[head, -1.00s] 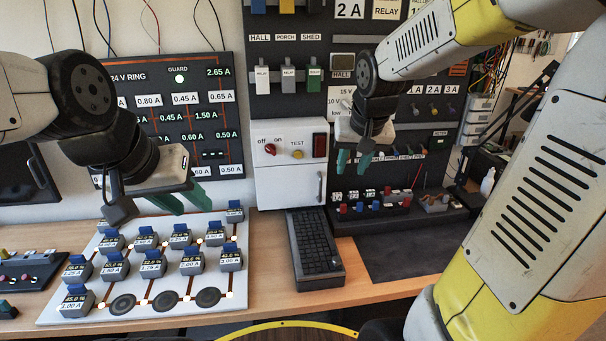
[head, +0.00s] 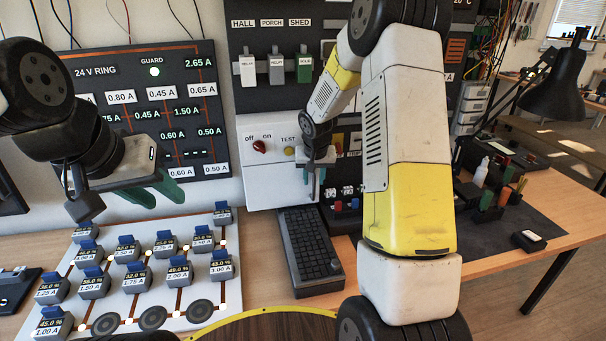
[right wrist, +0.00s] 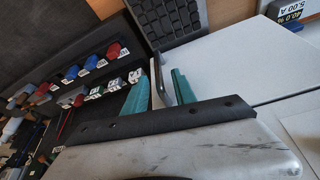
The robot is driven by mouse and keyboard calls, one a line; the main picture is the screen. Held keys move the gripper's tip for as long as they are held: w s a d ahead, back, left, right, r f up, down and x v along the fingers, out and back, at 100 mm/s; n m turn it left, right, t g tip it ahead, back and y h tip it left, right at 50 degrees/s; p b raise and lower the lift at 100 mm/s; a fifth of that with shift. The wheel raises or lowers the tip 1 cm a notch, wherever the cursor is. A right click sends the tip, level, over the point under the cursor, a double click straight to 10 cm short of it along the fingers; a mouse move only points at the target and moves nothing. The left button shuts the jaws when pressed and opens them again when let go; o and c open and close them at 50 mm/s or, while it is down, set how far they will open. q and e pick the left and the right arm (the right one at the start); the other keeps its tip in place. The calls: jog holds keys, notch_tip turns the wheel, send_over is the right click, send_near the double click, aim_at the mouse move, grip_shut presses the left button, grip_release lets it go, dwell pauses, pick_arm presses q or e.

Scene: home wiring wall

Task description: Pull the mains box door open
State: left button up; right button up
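The mains box (head: 266,178) is a white box on the wall with a red off/on knob (head: 259,146) and a yellow TEST button (head: 289,151). Its door looks shut; the white front fills the right of the right wrist view (right wrist: 235,65). My right gripper (head: 317,185) is at the box's right edge and covers the handle in the head view. In the right wrist view, the grey handle (right wrist: 158,82) stands between its two teal fingers, which are apart; contact cannot be told. My left gripper (head: 154,195) is open and empty, left of the box, above the white board.
A black keyboard (head: 309,246) lies on the table below the box. The white board (head: 125,295) with several labelled blocks lies at left. A row of red and blue terminals (right wrist: 90,64) sits beside the box. My right arm hides much of the right side.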

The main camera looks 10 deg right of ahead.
jog(key=shift+x, duration=0.85)
grip_shut()
dwell(0.8)
